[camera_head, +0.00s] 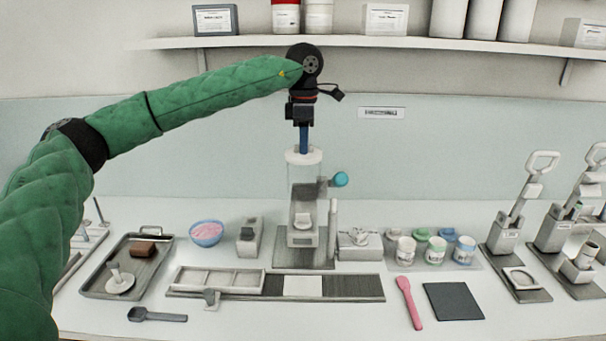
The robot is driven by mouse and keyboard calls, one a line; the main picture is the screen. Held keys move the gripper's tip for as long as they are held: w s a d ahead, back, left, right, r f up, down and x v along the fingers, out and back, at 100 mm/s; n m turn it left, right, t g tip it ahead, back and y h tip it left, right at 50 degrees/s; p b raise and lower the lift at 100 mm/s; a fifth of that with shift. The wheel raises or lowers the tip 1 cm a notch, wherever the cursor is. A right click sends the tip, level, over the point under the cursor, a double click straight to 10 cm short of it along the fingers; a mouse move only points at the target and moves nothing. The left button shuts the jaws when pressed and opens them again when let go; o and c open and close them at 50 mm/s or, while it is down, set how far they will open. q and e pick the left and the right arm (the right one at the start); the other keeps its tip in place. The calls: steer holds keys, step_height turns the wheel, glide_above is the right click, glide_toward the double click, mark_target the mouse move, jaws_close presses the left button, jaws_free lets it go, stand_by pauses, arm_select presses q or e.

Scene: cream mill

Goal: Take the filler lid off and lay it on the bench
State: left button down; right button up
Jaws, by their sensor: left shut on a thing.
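The filler is a clear upright cylinder (296,183) on a grey base, with a teal knob (341,179) on its right side. Its white lid (304,155) is at the top of the cylinder. I cannot tell whether the lid is seated or slightly raised. My left gripper (303,146) points straight down from above and is shut on the lid; its fingertips are small and hard to make out. The white bench (250,325) stretches around the filler. My right gripper is not in view.
A slotted rail (354,288) lies in front of the filler. Several jars stand right of it. A pink spatula (409,302) and dark mat (453,314) lie front right. A shelf (350,42) hangs above.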

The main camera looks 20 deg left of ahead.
arm_select(q)
steer(key=shift+r, duration=0.45)
steer(key=shift+r+p, duration=0.4)
steer(key=shift+r, duration=1)
steer(key=shift+f, duration=0.1)
